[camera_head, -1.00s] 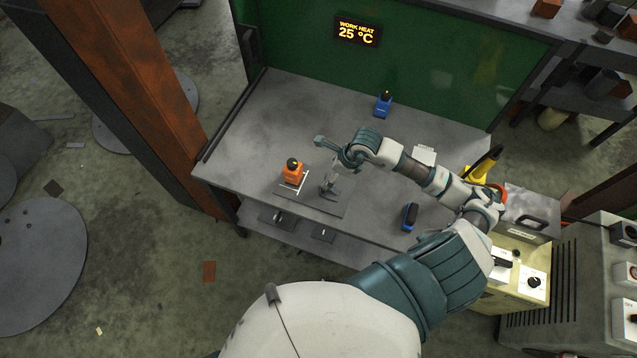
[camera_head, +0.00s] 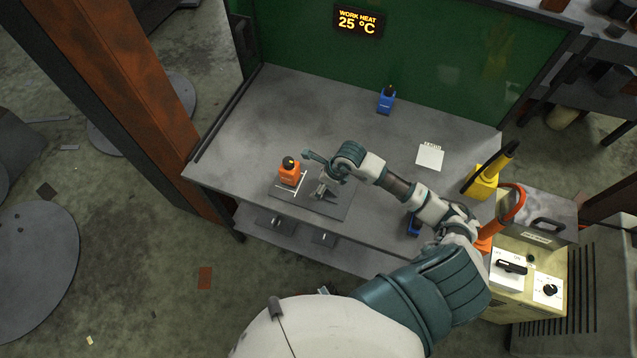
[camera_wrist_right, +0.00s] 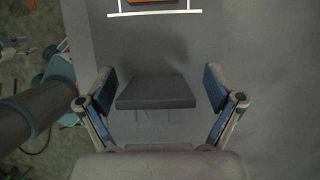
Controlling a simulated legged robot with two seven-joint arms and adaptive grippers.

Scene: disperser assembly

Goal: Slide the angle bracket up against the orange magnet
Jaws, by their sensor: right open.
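The orange magnet (camera_head: 289,172) stands on a dark plate (camera_head: 335,208) near the table's front left, inside white line marks; its lower edge also shows at the top of the right wrist view (camera_wrist_right: 150,2). The dark angle bracket (camera_wrist_right: 156,92) lies between the fingers in the right wrist view, apart from the magnet, with bare plate between them. My right gripper (camera_head: 322,188) is open, its two fingers (camera_wrist_right: 160,92) on either side of the bracket with gaps. In the head view the gripper and wrist partly hide the bracket.
A blue bottle-like item (camera_head: 386,100) stands at the back of the table. Another blue item (camera_head: 413,226) is partly behind my arm.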

